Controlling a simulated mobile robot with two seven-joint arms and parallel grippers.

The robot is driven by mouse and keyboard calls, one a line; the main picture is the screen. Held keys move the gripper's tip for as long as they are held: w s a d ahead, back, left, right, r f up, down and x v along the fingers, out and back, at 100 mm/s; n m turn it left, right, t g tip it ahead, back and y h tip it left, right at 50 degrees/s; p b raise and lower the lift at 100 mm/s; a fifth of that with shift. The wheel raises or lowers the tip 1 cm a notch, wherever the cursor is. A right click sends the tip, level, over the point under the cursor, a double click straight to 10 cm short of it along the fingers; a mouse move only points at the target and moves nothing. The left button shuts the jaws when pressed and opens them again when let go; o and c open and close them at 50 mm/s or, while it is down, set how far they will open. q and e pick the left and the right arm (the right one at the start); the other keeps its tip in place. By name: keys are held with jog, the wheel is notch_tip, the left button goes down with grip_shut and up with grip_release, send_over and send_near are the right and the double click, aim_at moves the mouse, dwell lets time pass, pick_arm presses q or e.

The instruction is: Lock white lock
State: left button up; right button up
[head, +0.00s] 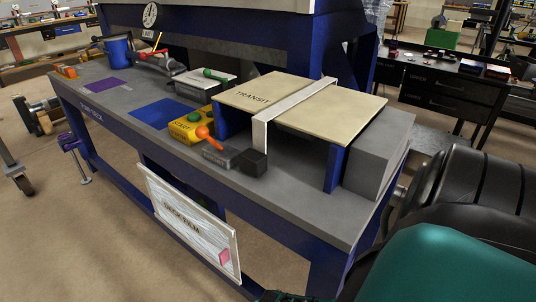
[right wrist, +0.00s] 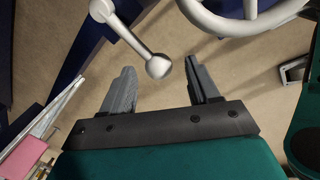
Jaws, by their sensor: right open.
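No part is clearly marked as the white lock. A pale grey-white lever (right wrist: 130,38) with round ends shows in the right wrist view, beside part of a pale wheel (right wrist: 245,18). My right gripper (right wrist: 160,84) is open and empty, and the lever's lower ball appears between and just beyond its fingertips; the depth gap cannot be judged. In the head view a white strap (head: 292,105) crosses the TRANSIT board (head: 240,93) and bends down its front. My right arm fills the lower right there. My left gripper is not in view.
The grey workbench (head: 120,104) on blue legs holds a yellow box (head: 184,128) with an orange-knobbed handle (head: 206,136), a blue mug (head: 118,47) and a green-handled item (head: 214,75). A white panel (head: 190,222) hangs on its front. Open floor (head: 90,240) lies at left.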

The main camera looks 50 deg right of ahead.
jog(key=r, duration=0.1)
jog(key=r+p, duration=0.1)
jog(key=r, duration=0.1)
jog(key=r+p, duration=0.1)
jog(key=shift+s+a+r, duration=0.15)
jog(key=shift+s, duration=0.15)
pick_arm(q)
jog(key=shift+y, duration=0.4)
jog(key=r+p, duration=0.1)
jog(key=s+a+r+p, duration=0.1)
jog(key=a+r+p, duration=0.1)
jog(key=p, duration=0.1)
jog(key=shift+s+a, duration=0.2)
pick_arm(e)
notch_tip(320, 180, up, 7)
jog(key=s, duration=0.1)
jog(key=shift+s+a+f, duration=0.15)
jog(key=shift+a+f, duration=0.05)
jog(key=shift+a, duration=0.2)
jog(key=shift+a, duration=0.1)
